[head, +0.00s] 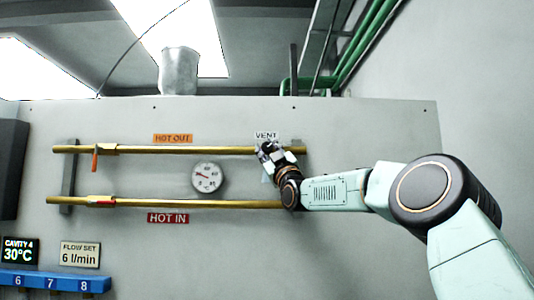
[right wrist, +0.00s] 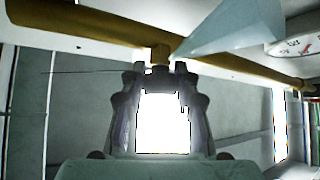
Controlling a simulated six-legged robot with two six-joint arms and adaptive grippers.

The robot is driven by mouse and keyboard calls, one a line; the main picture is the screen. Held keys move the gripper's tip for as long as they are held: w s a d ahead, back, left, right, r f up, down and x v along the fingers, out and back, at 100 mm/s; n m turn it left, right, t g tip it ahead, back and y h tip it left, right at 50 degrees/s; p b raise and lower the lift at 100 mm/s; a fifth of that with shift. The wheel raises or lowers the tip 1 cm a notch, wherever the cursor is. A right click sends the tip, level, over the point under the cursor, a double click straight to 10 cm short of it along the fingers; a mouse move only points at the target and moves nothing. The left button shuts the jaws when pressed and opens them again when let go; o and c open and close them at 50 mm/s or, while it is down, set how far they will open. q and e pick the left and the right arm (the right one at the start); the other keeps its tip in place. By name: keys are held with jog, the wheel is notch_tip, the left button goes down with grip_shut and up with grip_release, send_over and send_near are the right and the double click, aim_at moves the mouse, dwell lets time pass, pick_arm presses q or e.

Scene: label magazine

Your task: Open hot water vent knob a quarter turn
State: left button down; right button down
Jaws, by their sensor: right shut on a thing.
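The VENT label (head: 266,135) sits on the panel just above the upper brass pipe (head: 210,150), near its right end. My right gripper (head: 268,152) is at the pipe below this label and hides the vent knob in the head view. In the right wrist view, the fingertips (right wrist: 160,70) of my right gripper close at a short brass stem (right wrist: 160,54) under the pipe (right wrist: 90,28). The knob itself is mostly hidden between the fingertips, so its turn angle cannot be told. My left gripper is in neither view.
A pale cone (right wrist: 238,28) hangs close beside the fingertips. A round gauge (head: 208,177) sits between the pipes. The HOT OUT label (head: 173,138) and an orange-handled valve (head: 95,158) are to the left. The lower pipe (head: 200,203) runs below.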

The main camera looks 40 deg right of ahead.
jog(key=n+g+y+p, duration=0.1)
jog(key=n+y+p, duration=0.1)
jog(key=n+y, duration=0.3)
jog(key=shift+r+n, duration=0.1)
jog(key=shift+n, duration=0.6)
jog(key=shift+n+g+y, duration=0.8)
jog(key=shift+n, duration=0.5)
jog(key=shift+n+g+y, duration=0.3)
jog(key=shift+n+y, duration=0.1)
jog(key=shift+n, duration=0.2)
jog(key=c, duration=1.4)
grip_release()
jog(key=o, duration=0.4)
jog(key=shift+a, duration=0.15)
jog(key=shift+m+t+h, duration=0.4)
jog(key=shift+m, duration=0.4)
jog(key=shift+m+t+h, duration=0.3)
jog(key=shift+m+h, duration=0.1)
jog(key=shift+m, duration=0.2)
